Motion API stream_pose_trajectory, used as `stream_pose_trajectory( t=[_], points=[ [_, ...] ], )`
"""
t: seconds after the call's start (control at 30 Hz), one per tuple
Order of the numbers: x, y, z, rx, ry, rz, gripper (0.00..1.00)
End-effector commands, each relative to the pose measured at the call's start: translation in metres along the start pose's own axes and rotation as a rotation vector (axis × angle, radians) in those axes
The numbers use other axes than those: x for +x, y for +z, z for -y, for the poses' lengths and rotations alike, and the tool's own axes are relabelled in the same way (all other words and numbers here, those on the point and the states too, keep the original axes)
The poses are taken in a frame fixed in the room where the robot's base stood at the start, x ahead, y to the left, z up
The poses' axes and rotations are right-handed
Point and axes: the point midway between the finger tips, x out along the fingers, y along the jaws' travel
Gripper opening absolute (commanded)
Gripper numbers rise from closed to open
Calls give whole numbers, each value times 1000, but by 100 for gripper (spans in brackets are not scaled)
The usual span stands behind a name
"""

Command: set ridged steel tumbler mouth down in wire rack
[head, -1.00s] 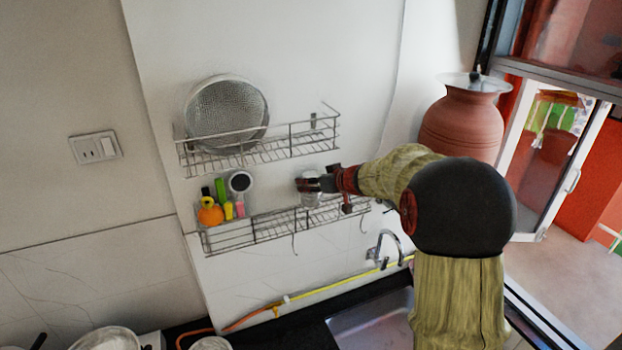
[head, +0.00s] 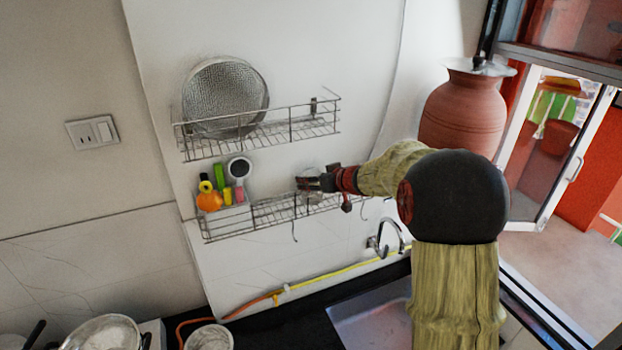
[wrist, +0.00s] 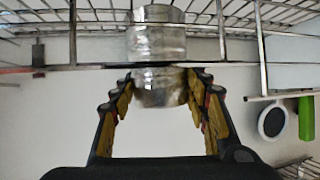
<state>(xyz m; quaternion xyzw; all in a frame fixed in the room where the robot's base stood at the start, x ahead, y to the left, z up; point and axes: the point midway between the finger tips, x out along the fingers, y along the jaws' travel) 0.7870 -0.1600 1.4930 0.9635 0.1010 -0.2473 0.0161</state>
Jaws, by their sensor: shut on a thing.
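The steel tumbler (wrist: 158,42) is shiny and ridged, and my gripper (wrist: 161,80) is shut on it, with one finger on each side. In the wrist view the tumbler reaches past the rack's front rail to the wire floor. Which end is its mouth, and whether it bears on the wires, I cannot tell. In the head view my gripper (head: 308,184) is at the lower tier of the wire rack (head: 262,220), right of its middle; the tumbler is small and partly covered there.
Bottles and an orange item (head: 209,200) stand at the lower tier's left end. A round strainer (head: 226,97) leans on the upper tier (head: 262,140). A clay waterpot (head: 464,118) stands right. A tap (head: 388,240) and sink (head: 370,318) are below.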

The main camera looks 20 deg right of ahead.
Motion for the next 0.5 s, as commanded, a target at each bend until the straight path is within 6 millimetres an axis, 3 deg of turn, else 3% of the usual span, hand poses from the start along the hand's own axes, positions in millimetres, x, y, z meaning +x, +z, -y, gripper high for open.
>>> stream_pose_trajectory(
  t=[0.17,0.2,0.5],
  points=[
    [0,0,0,0,0,0,20],
    [1,0,-1,0,0,0,47],
    [4,0,-2,1,-1,2,64]
  ],
)
